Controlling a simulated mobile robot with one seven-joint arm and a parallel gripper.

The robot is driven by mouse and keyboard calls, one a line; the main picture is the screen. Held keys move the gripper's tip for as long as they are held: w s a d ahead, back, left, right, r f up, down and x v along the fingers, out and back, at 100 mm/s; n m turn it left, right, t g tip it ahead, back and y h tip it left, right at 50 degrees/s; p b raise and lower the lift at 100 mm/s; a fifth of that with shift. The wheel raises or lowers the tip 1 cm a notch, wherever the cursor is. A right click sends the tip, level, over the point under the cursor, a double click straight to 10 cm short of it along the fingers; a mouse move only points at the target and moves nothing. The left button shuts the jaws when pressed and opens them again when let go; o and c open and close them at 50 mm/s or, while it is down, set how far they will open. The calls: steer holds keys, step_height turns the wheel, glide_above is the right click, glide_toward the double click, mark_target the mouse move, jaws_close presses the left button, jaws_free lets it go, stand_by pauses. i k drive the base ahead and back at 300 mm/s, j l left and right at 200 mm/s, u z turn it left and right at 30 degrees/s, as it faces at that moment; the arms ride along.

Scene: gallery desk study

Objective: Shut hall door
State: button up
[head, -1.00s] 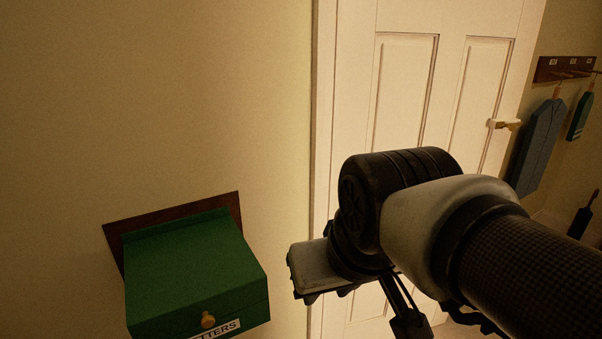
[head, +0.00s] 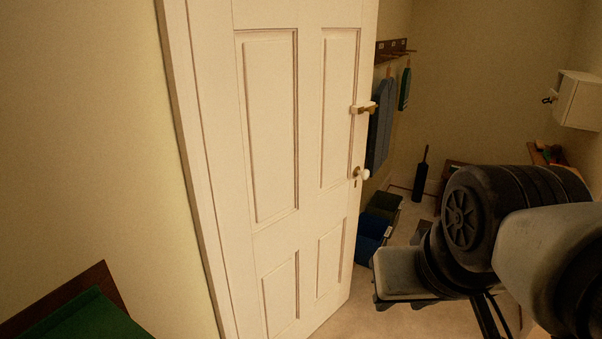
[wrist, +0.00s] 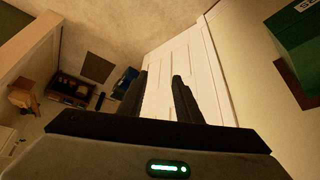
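The hall door (head: 275,130) is white and panelled, and stands open at an angle from its frame (head: 195,170) on the left. Near its free edge are a brass-and-white latch (head: 364,108) and a white round knob (head: 362,173). My gripper shows in the wrist view (wrist: 161,95) with its two dark fingers apart and nothing between them. The door (wrist: 175,58) lies beyond the fingers there. In the head view my gripper is right of the door's free edge, and its fingertips are hard to make out.
A green letter box (head: 85,315) is on the wall at lower left. Beyond the door are blue and dark bins (head: 372,235), a peg rack (head: 395,47) with hanging bats (head: 381,115), and a white wall cabinet (head: 580,100). Some floor (head: 345,318) is bare by the door.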

mark_target(285, 83)
steer(key=j, duration=0.25)
steer(key=i+j, duration=0.15)
steer(key=j, duration=0.15)
steer(key=i+l+u, duration=0.1)
steer(key=i+l, duration=0.2)
steer(key=i+l+u, duration=0.15)
steer(key=i+l, duration=0.2)
steer(key=i+l+u, duration=0.1)
steer(key=i+l, duration=0.2)
steer(key=i+l+u, duration=0.15)
steer(key=i+l, duration=0.15)
steer(key=l, duration=0.2)
steer(key=i+l+u, duration=0.1)
steer(key=i+l, duration=0.15)
steer(key=l, duration=0.15)
steer(key=i+l+u, duration=0.1)
steer(key=i+l, duration=0.15)
steer(key=l, duration=0.2)
